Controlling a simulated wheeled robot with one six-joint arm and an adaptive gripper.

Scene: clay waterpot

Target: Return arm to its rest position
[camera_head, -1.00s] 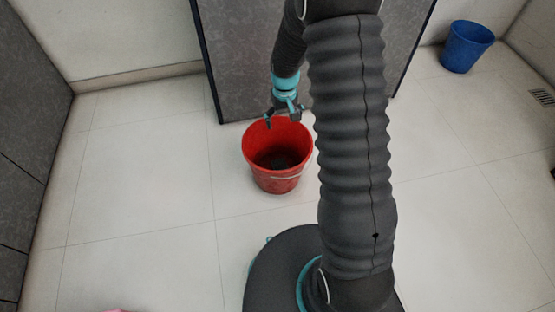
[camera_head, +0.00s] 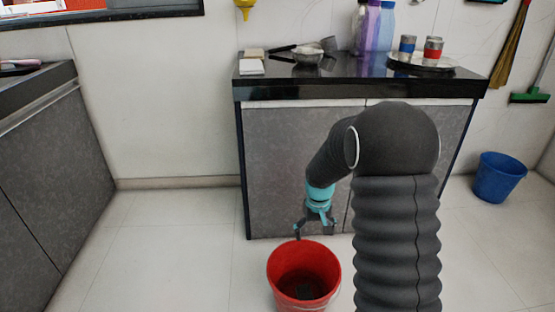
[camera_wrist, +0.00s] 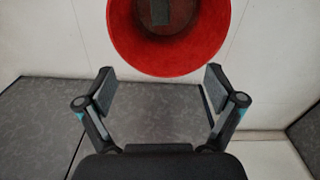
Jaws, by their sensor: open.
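My gripper (camera_head: 315,228) hangs at the end of my arm, pointing down, just above and behind the rim of a red bucket (camera_head: 304,260). The gripper is open and empty. In the wrist view, my gripper (camera_wrist: 160,90) has its two fingers spread wide apart, with nothing between them. The red bucket (camera_wrist: 125,45) shows beyond the fingertips in that view, apart from them. A dark object (camera_head: 305,291) lies at the bottom of the bucket; I cannot tell what it is.
A black counter (camera_head: 340,88) over grey cabinet doors stands behind my arm, with bottles (camera_head: 374,28), a steel plate (camera_head: 452,66) and a bowl (camera_head: 308,57). Another counter (camera_head: 35,85) is at left. A blue bucket (camera_head: 498,177) stands at right. The floor at left is clear.

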